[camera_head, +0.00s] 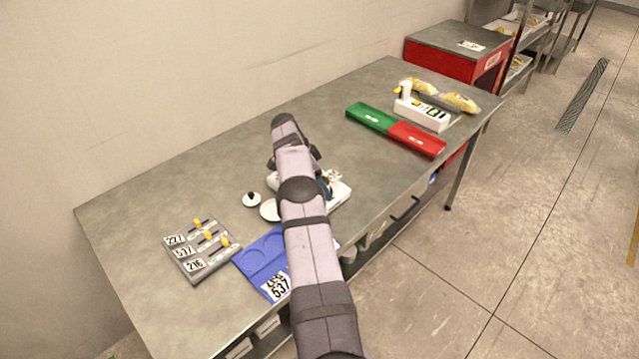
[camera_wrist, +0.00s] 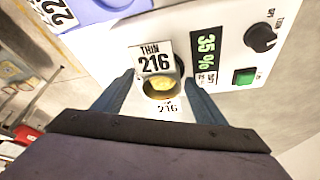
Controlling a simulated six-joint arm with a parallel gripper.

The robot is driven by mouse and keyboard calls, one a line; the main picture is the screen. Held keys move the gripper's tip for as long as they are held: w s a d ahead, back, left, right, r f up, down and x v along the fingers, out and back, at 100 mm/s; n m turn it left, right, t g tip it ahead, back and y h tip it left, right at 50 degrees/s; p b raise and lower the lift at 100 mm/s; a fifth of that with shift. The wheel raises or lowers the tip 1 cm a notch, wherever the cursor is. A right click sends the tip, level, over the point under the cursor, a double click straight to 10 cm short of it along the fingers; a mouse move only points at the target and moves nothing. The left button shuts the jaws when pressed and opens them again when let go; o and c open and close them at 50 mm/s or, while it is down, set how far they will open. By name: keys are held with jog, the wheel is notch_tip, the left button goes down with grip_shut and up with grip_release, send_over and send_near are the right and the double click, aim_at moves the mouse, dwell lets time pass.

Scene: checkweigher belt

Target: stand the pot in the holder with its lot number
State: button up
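The pot (camera_wrist: 162,86) is a small round open-topped vessel with yellow contents and a 216 label, seen from above in the wrist view. A card reading THIN 216 (camera_wrist: 155,60) stands right behind it. My gripper (camera_wrist: 160,77) has one finger on each side of the pot, with a small gap showing, so it looks open. In the head view my arm hides the pot and fingertips. The blue holder (camera_head: 258,262) has round recesses and number labels, one reading about 637; part of it, with a label starting 22, shows in the wrist view (camera_wrist: 88,14).
A white machine (camera_wrist: 222,20) with a 35 % display, black knob and green button is beside the pot. A grey rack (camera_head: 202,252) with numbered yellow-knobbed rows is left. Green (camera_head: 371,117) and red (camera_head: 417,139) trays and a white box (camera_head: 422,114) are farther back.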

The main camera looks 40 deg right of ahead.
jog(key=shift+r+p, duration=0.15)
jog(key=shift+p, duration=0.6)
jog(key=shift+w+a+r+b, duration=0.15)
jog(key=shift+r+b, duration=0.1)
jog(key=shift+b, duration=0.4)
jog(key=b+v, duration=0.1)
jog(key=v, duration=0.5)
jog(key=shift+r+b, duration=0.25)
jog(key=shift+b, duration=0.15)
jog(key=shift+w, duration=0.1)
